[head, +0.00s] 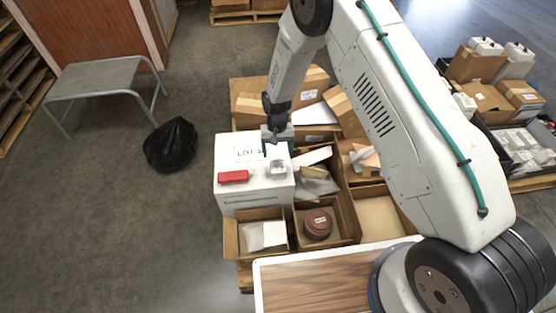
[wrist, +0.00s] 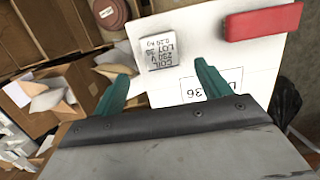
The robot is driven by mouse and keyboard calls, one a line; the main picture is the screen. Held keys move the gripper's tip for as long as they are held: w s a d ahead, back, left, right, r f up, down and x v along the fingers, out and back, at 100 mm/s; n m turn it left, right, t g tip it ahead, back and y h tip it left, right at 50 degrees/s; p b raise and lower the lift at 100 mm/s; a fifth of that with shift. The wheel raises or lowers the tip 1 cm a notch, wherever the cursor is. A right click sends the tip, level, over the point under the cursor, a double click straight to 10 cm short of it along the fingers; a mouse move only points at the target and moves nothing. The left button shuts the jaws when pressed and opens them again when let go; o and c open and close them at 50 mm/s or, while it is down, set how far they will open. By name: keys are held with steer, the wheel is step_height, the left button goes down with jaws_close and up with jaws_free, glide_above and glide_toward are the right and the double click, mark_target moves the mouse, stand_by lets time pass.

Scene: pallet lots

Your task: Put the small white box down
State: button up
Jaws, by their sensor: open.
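The small white box (wrist: 154,54) has printed text on its face, including "COIL 230 V LOT 36". It rests on top of a large white box (head: 252,197), near its right edge in the head view, where the small box (head: 277,168) also shows. My gripper (wrist: 160,72) is open and empty. Its two green fingertips are apart, with the small box just beyond them and roughly between their lines. In the head view my gripper (head: 276,139) hangs over the far edge of the large box. Its exact height is hard to tell.
A red block (head: 233,177) lies on the large box, beside a "LOT 36" label. Open cartons, one with a round brown reel (head: 318,224), crowd the pallet. A black bag (head: 170,145) and a grey metal table (head: 95,77) stand left. Bare floor lies between them and the pallet.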

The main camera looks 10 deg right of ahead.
steer(key=s+d+r, duration=0.2)
steer(key=d+r, duration=0.1)
steer(key=r, duration=0.9)
steer(key=s+d+r+t, duration=0.1)
steer(key=s+d+r, duration=0.15)
steer(key=r, duration=0.85)
steer(key=s+d+r, duration=0.2)
steer(key=d+r, duration=0.2)
steer(key=r, duration=0.8)
steer(key=s+d+r+t, duration=0.1)
steer(key=s+d+r, duration=0.4)
steer(key=s+r, duration=0.6)
steer(key=s+d+r, duration=0.1)
steer(key=s+d, duration=0.1)
steer(key=s, duration=0.7)
steer(key=s+d+r+t, duration=0.1)
steer(key=s+d, duration=0.1)
steer(key=s, duration=0.7)
steer(key=shift+s+r, duration=0.15)
steer(key=shift+s, duration=0.15)
